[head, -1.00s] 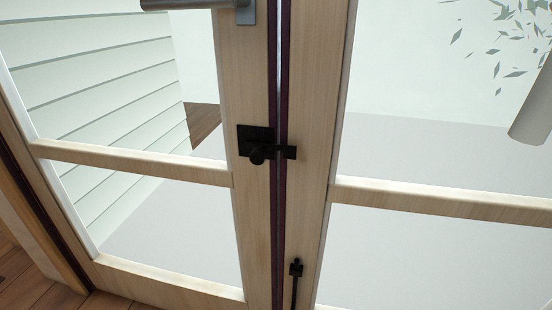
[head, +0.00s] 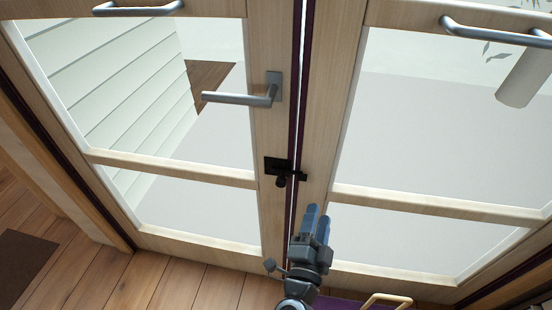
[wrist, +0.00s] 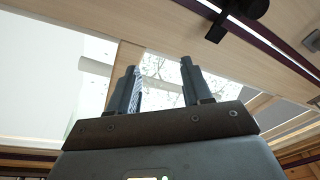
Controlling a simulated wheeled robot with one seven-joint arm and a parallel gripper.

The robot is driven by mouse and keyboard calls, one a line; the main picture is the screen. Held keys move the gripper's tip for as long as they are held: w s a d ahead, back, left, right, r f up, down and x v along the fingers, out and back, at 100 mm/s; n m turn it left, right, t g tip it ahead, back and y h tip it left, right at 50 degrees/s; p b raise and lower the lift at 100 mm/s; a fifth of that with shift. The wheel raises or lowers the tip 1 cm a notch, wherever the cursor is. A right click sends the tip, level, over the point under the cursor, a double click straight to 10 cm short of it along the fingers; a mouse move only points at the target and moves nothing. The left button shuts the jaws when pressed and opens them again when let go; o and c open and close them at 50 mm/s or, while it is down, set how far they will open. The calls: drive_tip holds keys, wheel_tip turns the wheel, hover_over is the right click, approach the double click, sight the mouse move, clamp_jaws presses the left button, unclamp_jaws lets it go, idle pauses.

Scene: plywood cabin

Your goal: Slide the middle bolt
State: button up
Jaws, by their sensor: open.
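The middle bolt (head: 281,172) is a small black slide bolt with a round knob on the left door's edge. Its bar reaches right across the gap to a catch (head: 301,175) on the right door. In the wrist view the bolt (wrist: 243,12) shows at the top, right of the fingers, cut off by the frame edge. My gripper (head: 317,218) is below the bolt and slightly right, apart from it. In the wrist view my gripper (wrist: 159,80) has its two fingers spread with nothing between them.
A lever handle (head: 240,98) sits above the bolt on the left door. Bar handles (head: 138,9) (head: 495,33) are higher up. A dark mat (head: 22,262) lies on the wooden floor at left. The floor before the left door is clear.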

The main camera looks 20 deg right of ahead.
sight(281, 186)
drive_tip(key=w+a+r+m+y+p, duration=0.1)
drive_tip(key=w+a+r+y+p, duration=0.15)
drive_tip(key=a+r, duration=0.55)
drive_tip(key=w+d, duration=0.1)
drive_tip(key=w, duration=0.1)
drive_tip(key=w+d, duration=0.1)
drive_tip(key=w, duration=0.1)
drive_tip(key=w+d+f, duration=0.1)
drive_tip(key=w, duration=0.1)
drive_tip(key=shift+w+f, duration=0.1)
drive_tip(key=shift+w, duration=0.05)
clamp_jaws()
